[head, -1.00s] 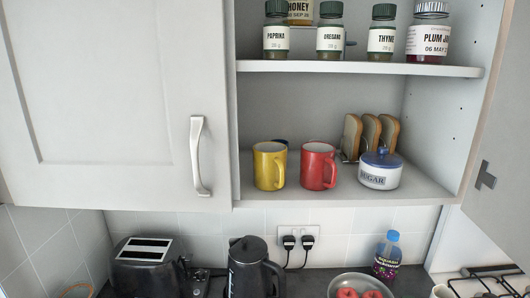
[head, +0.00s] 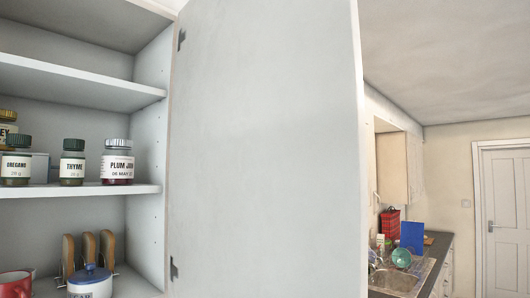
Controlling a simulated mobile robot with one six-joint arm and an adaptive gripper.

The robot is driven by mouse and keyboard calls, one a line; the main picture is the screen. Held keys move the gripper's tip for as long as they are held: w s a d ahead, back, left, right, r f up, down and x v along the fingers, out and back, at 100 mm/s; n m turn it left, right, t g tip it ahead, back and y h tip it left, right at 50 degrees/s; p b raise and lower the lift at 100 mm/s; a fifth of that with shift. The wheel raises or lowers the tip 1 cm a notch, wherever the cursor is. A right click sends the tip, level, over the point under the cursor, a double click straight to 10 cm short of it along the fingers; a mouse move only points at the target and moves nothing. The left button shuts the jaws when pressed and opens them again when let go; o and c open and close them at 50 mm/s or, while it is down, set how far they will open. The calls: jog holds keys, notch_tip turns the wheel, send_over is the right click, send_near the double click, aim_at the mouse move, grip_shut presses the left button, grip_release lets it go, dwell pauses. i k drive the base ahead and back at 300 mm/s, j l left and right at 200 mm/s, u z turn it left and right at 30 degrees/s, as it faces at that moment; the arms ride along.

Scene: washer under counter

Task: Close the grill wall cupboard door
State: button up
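The cupboard door (head: 265,150) stands wide open in the head view, with its pale inner face towards me. Dark hinges show along its left edge, where it meets the cupboard's right side wall (head: 150,215). The open cupboard shows shelves with jars and crockery at the left. The door's outer face and any handle on it are hidden. My gripper is not in view.
On the shelves are a plum jam jar (head: 117,163), a thyme jar (head: 72,163), a sugar pot (head: 91,281), a toast rack (head: 90,252) and a red mug (head: 15,284). Beyond the door are a sink (head: 397,279), worktop and room door (head: 503,215).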

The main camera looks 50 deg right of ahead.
aim_at(267, 194)
jog(key=k+l+u, duration=0.15)
jog(key=k+l, duration=0.2)
jog(key=l, duration=0.2)
jog(key=k+l+u, duration=0.15)
jog(key=k+l, duration=0.2)
jog(key=l, duration=0.2)
jog(key=k+l+u, duration=0.1)
jog(key=k+l, duration=0.25)
jog(key=l, duration=0.15)
jog(key=j+u, duration=0.1)
jog(key=k+j, duration=0.05)
